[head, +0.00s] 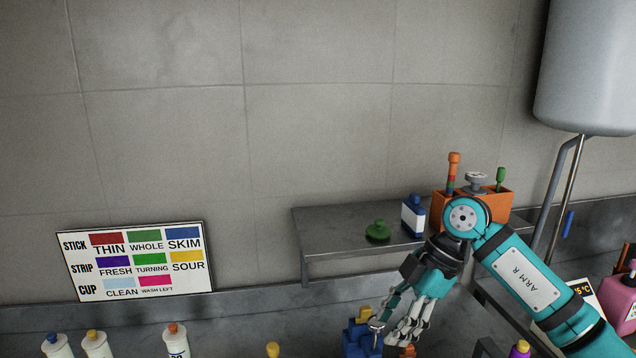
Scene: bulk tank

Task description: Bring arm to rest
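My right arm (525,283), marked "ARM R", comes in from the lower right and bends at a round joint in front of the shelf. My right gripper (392,330) points down and left at the bottom of the head view. Its fingers are spread with a gap between them, and I see nothing held. My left arm and gripper are out of view.
A metal shelf (340,228) carries a green knobbed lid (377,232), a white-and-blue bottle (412,217) and an orange box (500,203). A tank (588,65) hangs at upper right. Capped bottles (175,343) stand lower left below a colour chart (136,262). A pink bottle (620,300) stands right.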

